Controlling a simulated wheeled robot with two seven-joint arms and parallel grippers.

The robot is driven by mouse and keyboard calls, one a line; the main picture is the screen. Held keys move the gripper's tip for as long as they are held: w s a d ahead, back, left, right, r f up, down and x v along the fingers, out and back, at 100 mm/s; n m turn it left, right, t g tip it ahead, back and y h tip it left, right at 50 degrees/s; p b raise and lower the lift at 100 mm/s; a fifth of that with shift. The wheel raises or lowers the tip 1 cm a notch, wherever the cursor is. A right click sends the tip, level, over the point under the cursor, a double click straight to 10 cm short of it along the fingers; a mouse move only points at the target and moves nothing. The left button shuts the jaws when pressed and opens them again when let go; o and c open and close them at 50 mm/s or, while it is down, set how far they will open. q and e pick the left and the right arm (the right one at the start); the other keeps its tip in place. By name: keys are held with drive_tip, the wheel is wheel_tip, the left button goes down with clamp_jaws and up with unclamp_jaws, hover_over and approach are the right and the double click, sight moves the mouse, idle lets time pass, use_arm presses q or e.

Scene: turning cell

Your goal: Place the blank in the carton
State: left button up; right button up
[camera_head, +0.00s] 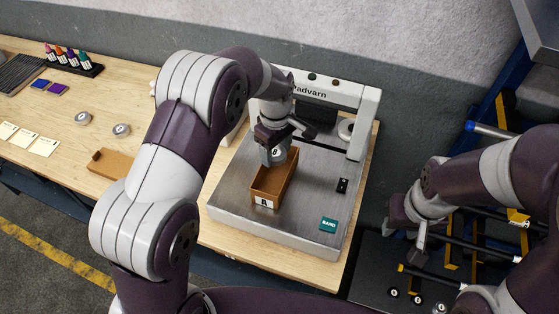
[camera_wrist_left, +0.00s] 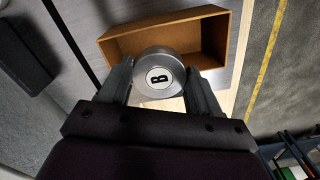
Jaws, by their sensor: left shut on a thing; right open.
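My left gripper (camera_head: 277,158) is shut on a round silver blank (camera_wrist_left: 158,74) with a white disc marked B. The blank is pinched between the two fingertips in the left wrist view. It also shows in the head view (camera_head: 279,153), at the far end of the open brown carton (camera_head: 287,190). The carton stands on the machine's metal plate, with a white label on its near end. In the left wrist view the blank overlaps the carton's (camera_wrist_left: 165,24) opening; its exact height cannot be told. My right gripper (camera_head: 416,243) is open and empty, off to the right.
The machine marked Padvarn (camera_head: 358,98) has an upright frame behind the carton. A rack with rods (camera_head: 480,249) stands at right.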

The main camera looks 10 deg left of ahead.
use_arm(q)
drive_tip(key=p, duration=0.3)
hover_over(276, 180)
drive_tip(key=f, duration=0.4)
drive_tip(key=s+f, duration=0.1)
drive_tip(key=shift+f, duration=0.4)
drive_tip(key=f, duration=0.3)
drive_tip(key=shift+w, duration=0.35)
drive_tip(key=shift+w+f, duration=0.2)
drive_tip(key=shift+f, duration=0.05)
drive_tip(key=shift+s, duration=0.2)
drive_tip(key=o, duration=0.8)
drive_tip(key=shift+s, duration=0.1)
drive_tip(key=shift+o, duration=0.4)
use_arm(e)
drive_tip(key=r, duration=0.1)
drive_tip(key=s+r, duration=0.1)
drive_tip(key=r, duration=0.1)
drive_tip(key=shift+r, duration=0.25)
use_arm(q)
drive_tip(key=shift+f, duration=0.1)
use_arm(e)
drive_tip(key=shift+w, duration=0.15)
